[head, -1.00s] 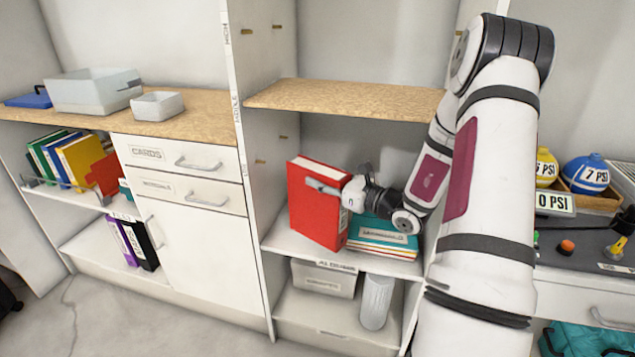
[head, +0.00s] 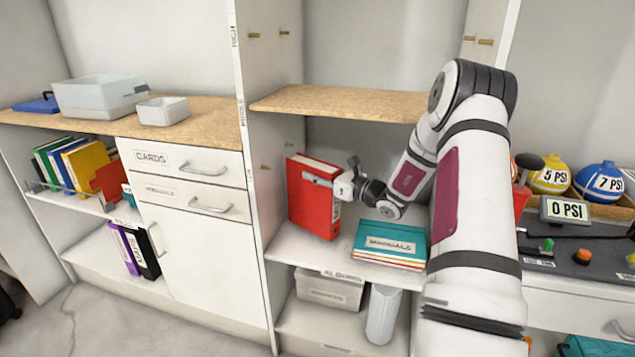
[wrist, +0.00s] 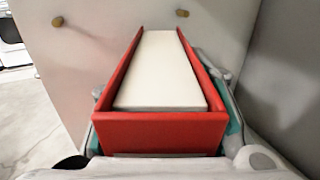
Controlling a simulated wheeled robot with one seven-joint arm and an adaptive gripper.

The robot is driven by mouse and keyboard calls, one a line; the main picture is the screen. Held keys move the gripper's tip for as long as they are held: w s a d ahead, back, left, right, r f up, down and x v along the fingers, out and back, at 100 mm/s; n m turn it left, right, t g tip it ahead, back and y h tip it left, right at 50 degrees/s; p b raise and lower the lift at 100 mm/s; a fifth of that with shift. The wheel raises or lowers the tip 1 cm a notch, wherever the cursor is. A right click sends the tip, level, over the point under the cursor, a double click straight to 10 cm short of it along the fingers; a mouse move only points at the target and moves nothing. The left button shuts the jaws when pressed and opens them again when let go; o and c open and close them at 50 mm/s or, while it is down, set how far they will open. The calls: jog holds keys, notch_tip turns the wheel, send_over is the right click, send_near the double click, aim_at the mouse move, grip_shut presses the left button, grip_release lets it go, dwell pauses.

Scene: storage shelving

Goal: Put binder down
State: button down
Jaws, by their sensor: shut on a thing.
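The red binder (head: 314,208) stands upright at the left of the middle shelf (head: 290,247), close to the left side panel. It also shows in the wrist view (wrist: 160,132), spine nearest, with its white pages on top between the covers. My gripper (head: 325,180) is shut on the binder, with a finger along each side near the upper part. In the head view the binder's lower edge is at or very near the shelf surface; I cannot tell whether it touches.
A stack of teal, white and red manuals (head: 390,243) lies to the right of the binder. A wooden shelf (head: 345,101) is above. A bin (head: 330,290) and a grey cylinder (head: 383,313) stand below. Some bare shelf lies between binder and manuals.

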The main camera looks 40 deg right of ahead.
jog(key=shift+f+b, duration=0.3)
jog(key=shift+f, duration=0.65)
jog(key=shift+f, duration=0.2)
jog(key=c, duration=0.9)
grip_release()
jog(key=shift+c, duration=0.2)
jog(key=p+v, duration=0.1)
jog(key=v, duration=0.6)
jog(key=shift+s+p, duration=0.25)
jog(key=shift+p, duration=0.1)
jog(key=shift+d+r, duration=0.1)
jog(key=shift+r, duration=0.05)
